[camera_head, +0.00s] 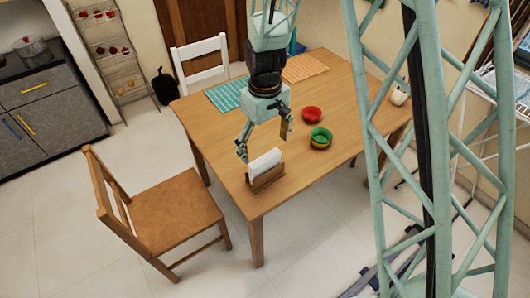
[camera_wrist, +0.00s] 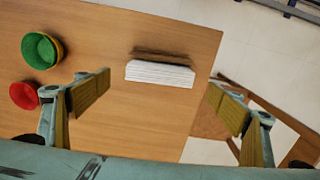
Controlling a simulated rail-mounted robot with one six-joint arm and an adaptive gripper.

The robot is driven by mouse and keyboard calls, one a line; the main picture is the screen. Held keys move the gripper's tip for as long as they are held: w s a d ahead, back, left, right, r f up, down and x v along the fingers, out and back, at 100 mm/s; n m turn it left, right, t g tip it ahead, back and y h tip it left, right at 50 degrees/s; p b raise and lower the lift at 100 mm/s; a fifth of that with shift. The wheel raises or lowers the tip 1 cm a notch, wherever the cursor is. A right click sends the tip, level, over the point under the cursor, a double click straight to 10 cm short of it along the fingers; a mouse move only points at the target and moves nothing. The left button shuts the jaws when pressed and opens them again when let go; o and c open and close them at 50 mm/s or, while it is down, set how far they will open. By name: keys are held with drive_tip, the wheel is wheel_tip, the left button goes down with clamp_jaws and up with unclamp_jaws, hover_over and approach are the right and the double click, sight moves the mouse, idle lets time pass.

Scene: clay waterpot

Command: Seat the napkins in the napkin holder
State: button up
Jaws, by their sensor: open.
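White napkins (camera_head: 264,162) stand as a stack at a brown wooden napkin holder (camera_head: 268,181) near the table's front corner. In the wrist view, the white napkins (camera_wrist: 160,74) show as a thin striped block along one side of the holder (camera_wrist: 164,55). I cannot tell how deep they sit in it. My gripper (camera_head: 264,138) is above the napkins in the head view, pointing down. It is open and empty. In the wrist view, its fingers (camera_wrist: 160,88) are spread wide to either side of the napkins, apart from them.
A red bowl (camera_head: 312,115) and a green bowl (camera_head: 320,138) stand on the wooden table (camera_head: 220,135), right of my gripper. A teal striped mat (camera_head: 226,95) and an orange mat (camera_head: 303,68) lie farther back. A wooden chair (camera_head: 175,213) is at the left.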

drive_tip(key=shift+r, duration=1.8)
drive_tip(key=shift+r, duration=0.1)
drive_tip(key=s+d+r+m+t, duration=0.1)
drive_tip(key=s+d+r, duration=0.35)
drive_tip(key=r, duration=0.35)
drive_tip(key=s+d+r+m, duration=0.1)
drive_tip(key=s+d+r, duration=0.3)
drive_tip(key=r, duration=0.5)
drive_tip(key=s+d+r+m+t, duration=0.1)
drive_tip(key=s+d+r+m, duration=0.15)
drive_tip(key=s+r, duration=0.4)
drive_tip(key=s+d+r, duration=0.2)
drive_tip(key=s+r, duration=0.1)
drive_tip(key=s, duration=0.3)
drive_tip(key=s+d+r+m+t, duration=0.1)
drive_tip(key=s+d+r, duration=0.1)
drive_tip(key=s, duration=0.5)
drive_tip(key=s+d+r+m, duration=0.1)
drive_tip(key=s+d+r, duration=0.1)
drive_tip(key=s+r, duration=0.3)
drive_tip(key=shift+s+d+t, duration=0.4)
drive_tip(key=shift+s, duration=0.55)
